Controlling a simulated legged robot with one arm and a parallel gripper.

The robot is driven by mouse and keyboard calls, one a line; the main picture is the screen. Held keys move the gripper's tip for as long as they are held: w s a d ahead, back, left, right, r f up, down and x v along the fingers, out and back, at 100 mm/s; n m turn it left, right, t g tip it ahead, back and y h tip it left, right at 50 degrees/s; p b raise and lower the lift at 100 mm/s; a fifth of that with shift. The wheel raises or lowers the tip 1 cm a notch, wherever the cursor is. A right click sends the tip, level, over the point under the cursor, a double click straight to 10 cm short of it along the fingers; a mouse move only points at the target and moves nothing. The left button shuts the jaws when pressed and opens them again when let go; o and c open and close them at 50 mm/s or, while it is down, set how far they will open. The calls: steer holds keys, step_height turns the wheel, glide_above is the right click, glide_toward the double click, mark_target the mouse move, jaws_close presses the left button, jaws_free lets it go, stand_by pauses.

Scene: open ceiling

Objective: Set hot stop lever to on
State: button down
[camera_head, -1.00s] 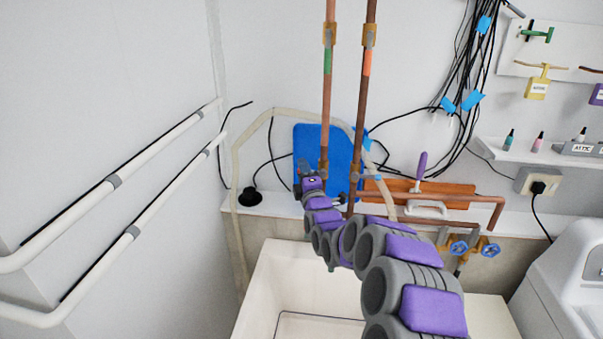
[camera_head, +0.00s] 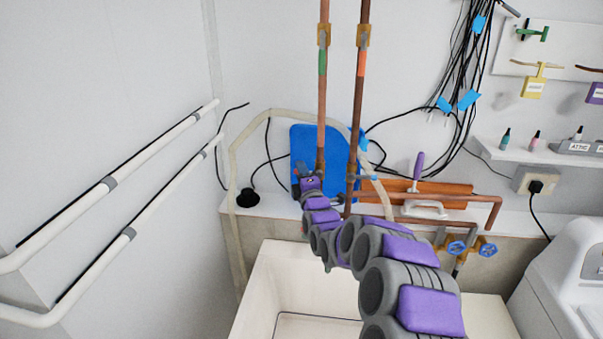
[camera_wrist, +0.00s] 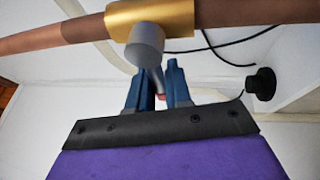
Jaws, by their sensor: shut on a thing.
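My gripper (camera_head: 306,167) is low at the copper pipe with the green band (camera_head: 322,62), in front of the blue panel (camera_head: 340,158). In the wrist view, a brass valve fitting (camera_wrist: 178,18) sits on a copper pipe (camera_wrist: 260,10), with a round grey stem (camera_wrist: 145,45). A thin lever (camera_wrist: 157,77) runs from the stem between the two blue fingers of my gripper (camera_wrist: 159,82), which are shut on it. A small reddish part shows between the fingers. Any hot label is hidden. The pipe with the orange band (camera_head: 361,64) stands just to the right.
A white basin (camera_head: 285,285) lies below my arm. Two blue-handled taps (camera_head: 487,250) and horizontal copper pipes (camera_head: 440,197) are on the right. White wall pipes (camera_head: 165,135) run along the left. Black cables (camera_head: 478,70) hang at upper right.

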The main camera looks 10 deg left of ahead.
steer(key=shift+a+f, duration=0.1)
steer(key=m, duration=0.2)
steer(key=r+m+t+h+p, duration=0.1)
steer(key=m, duration=0.1)
steer(key=r+m+t, duration=0.1)
steer(key=m, duration=0.1)
steer(key=shift+d+h, duration=0.25)
steer(key=shift+h, duration=0.15)
steer(key=m, duration=0.1)
steer(key=m+t+h, duration=0.1)
steer(key=r+m+h+p, duration=0.1)
steer(key=m, duration=0.1)
steer(key=shift+d, duration=0.35)
steer(key=shift+d+r+m+t+h, duration=0.15)
steer(key=shift+m+h, duration=0.15)
steer(key=shift+m, duration=0.3)
steer(key=shift+d+r+m+t+h, duration=0.15)
steer(key=shift+m+h, duration=0.15)
steer(key=shift+m, duration=0.3)
steer(key=shift+f+p, duration=0.1)
steer(key=shift+p, duration=0.2)
steer(key=c, duration=1.1)
jaws_free()
steer(key=shift+a, duration=0.1)
steer(key=shift+r, duration=0.25)
